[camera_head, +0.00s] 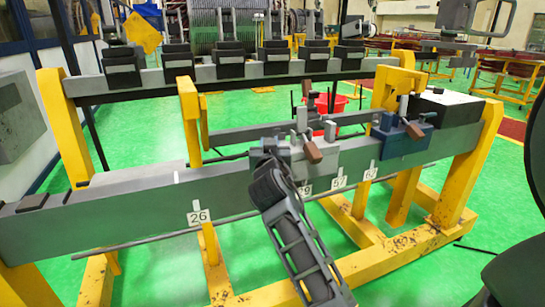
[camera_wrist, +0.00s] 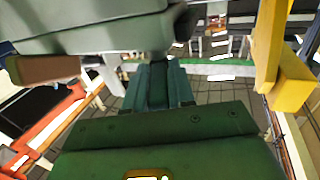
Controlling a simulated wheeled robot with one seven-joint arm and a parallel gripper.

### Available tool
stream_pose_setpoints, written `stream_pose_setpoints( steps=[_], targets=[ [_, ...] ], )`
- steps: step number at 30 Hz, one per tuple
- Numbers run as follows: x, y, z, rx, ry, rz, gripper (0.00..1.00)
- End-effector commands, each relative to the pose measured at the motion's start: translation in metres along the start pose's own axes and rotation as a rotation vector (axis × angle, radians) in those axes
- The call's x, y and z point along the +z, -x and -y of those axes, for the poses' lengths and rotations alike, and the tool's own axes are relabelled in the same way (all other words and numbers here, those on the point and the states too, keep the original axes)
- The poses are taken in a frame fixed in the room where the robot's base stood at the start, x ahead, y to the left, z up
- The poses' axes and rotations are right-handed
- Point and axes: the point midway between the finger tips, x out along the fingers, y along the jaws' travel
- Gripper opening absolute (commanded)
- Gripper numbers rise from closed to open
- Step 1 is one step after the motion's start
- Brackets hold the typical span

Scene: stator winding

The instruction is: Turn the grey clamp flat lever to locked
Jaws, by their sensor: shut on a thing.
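The grey clamp (camera_head: 324,156) sits on the long grey beam, right of my gripper (camera_head: 277,150) in the head view. A brown-ended lever (camera_head: 312,152) slants down across the clamp's front, and a short grey post stands up on top. In the wrist view, the grey clamp (camera_wrist: 95,30) fills the top left, with a brown handle end (camera_wrist: 44,68) below it. My gripper (camera_wrist: 158,70) reaches up against the clamp's underside and is shut on part of it, apparently the flat lever. The fingertips and the exact hold are hidden in both views.
A blue clamp (camera_head: 402,138) with its own brown handle stands close to the right on the same beam (camera_head: 120,215). A red bucket (camera_head: 328,103) stands behind. The beam's left part is mostly clear.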

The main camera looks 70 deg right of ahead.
Motion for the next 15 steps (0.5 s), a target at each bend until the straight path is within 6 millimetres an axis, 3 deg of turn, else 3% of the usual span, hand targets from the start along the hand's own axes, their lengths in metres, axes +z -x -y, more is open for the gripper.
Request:
stream_pose_setpoints(
  steps=[15],
  targets=[
    [0.004, -0.003, 0.018, 0.408, -0.003, -0.004, 0.0]
  ],
)
